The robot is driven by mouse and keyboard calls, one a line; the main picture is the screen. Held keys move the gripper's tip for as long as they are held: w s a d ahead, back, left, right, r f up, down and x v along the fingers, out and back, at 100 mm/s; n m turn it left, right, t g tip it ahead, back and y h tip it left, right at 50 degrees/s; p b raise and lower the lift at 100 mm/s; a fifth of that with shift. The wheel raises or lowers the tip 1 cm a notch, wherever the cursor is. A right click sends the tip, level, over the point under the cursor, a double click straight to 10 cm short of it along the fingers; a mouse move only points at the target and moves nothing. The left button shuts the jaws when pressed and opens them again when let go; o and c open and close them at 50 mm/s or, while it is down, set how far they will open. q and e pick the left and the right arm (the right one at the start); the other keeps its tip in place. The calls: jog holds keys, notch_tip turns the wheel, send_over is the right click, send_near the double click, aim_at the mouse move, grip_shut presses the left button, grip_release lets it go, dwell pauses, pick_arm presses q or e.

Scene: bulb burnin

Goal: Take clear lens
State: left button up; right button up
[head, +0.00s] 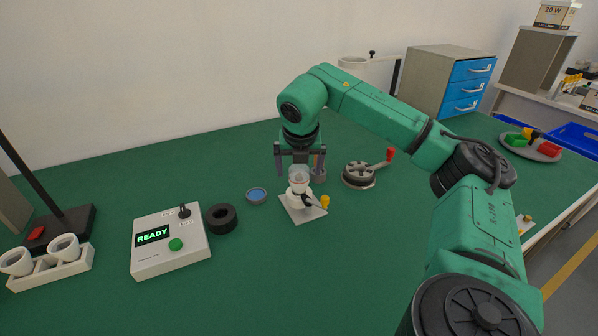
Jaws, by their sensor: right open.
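My right gripper (300,160) points down from above with its two dark fingers apart. It is over a small white stand (298,190) on a pale square base plate (303,213). A pale, see-through round piece (299,174), which looks like a clear lens, sits at the top of this stand, between and just below the fingertips. I cannot tell whether the fingers touch it. My left gripper is not in view.
A control box (170,243) reading READY, a black ring (221,218) and a white holder with cups (50,268) stand left. The front middle table is clear.

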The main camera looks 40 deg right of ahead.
jog(key=c, duration=1.4)
jog(key=shift+r, duration=0.1)
notch_tip(320, 180, up, 12)
jog(key=p, duration=0.2)
notch_tip(320, 180, up, 13)
jog(key=p, duration=1.1)
send_over(298, 169)
jog(key=shift+s+f+b, duration=0.1)
jog(key=shift+f+b, duration=0.2)
jog(key=shift+b, duration=0.05)
jog(key=shift+f, duration=0.1)
